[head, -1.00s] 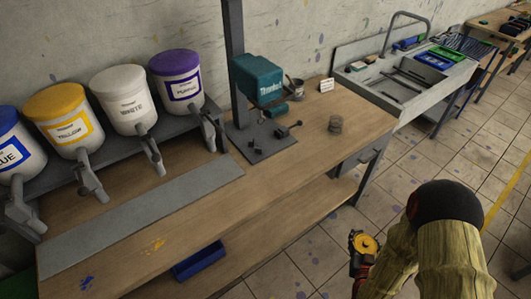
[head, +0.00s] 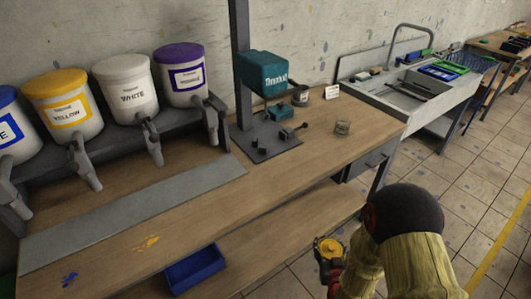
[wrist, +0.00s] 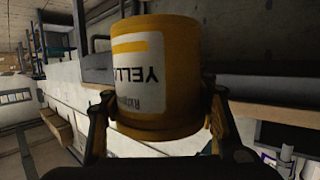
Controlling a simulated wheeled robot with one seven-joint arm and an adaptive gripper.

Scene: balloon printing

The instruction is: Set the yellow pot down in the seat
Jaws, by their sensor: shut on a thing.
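The yellow pot (wrist: 155,70) is held between the two fingers of my gripper (wrist: 160,108) in the wrist view. It has a yellow body and a white label whose lettering reads upside down there. In the head view the pot (head: 330,247) shows small, its round yellow top upward, in my gripper (head: 331,268). It is in front of the bench's right part, apart from it. A teal press (head: 263,75) stands on the bench with a dark base plate (head: 268,148) holding small black parts. I cannot tell which spot is the seat.
A small grey pot (head: 301,92) stands behind the press. A blue bin (head: 195,268) sits below. Tiled floor (head: 485,165) is open at right.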

